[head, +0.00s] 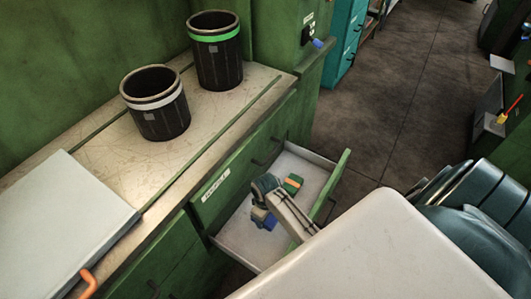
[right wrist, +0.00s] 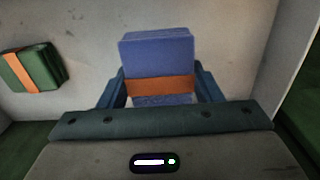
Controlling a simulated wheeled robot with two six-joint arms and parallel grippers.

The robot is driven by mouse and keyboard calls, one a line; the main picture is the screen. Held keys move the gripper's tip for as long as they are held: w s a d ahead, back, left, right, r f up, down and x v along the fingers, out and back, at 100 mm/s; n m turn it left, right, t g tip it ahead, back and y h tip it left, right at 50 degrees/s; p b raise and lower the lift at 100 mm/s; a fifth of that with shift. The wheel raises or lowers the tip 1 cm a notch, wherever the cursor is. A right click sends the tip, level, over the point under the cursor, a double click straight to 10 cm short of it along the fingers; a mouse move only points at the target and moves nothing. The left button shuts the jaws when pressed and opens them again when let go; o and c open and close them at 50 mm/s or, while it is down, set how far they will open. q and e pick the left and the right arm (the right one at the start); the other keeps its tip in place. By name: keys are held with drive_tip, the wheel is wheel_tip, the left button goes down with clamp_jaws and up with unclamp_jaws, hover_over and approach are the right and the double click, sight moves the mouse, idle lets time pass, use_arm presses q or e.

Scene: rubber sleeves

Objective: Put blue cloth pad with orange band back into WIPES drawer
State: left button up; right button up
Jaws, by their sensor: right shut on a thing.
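The blue cloth pad with an orange band (right wrist: 157,52) is between the fingers of my right gripper (right wrist: 160,88), which is shut on it across the band. In the head view the blue pad (head: 264,219) shows inside the open drawer (head: 236,238), partly hidden by my right gripper (head: 262,203). I cannot tell whether the pad touches the drawer floor. The drawer has a white label (head: 216,185) beside it on the green front, too small to read surely. My left gripper is not in view.
A green pad with an orange band (head: 293,184) lies in the drawer, also at the left of the right wrist view (right wrist: 32,68). Two dark bins (head: 216,60) (head: 158,110) stand on the worktop (head: 100,150). The drawer walls stand close around my right gripper.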

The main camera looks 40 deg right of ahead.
sight(266, 222)
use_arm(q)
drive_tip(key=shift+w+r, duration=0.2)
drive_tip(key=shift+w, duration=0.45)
use_arm(e)
drive_tip(key=shift+f, duration=2.55)
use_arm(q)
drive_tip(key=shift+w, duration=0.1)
use_arm(e)
drive_tip(key=o, duration=0.9)
drive_tip(key=shift+f, duration=0.15)
drive_tip(key=shift+o, duration=0.2)
drive_tip(key=shift+r, duration=0.5)
wheel_tip(266, 222, up, 10)
drive_tip(key=shift+r+p, duration=0.25)
drive_tip(key=shift+p, duration=0.05)
drive_tip(key=shift+r, duration=0.4)
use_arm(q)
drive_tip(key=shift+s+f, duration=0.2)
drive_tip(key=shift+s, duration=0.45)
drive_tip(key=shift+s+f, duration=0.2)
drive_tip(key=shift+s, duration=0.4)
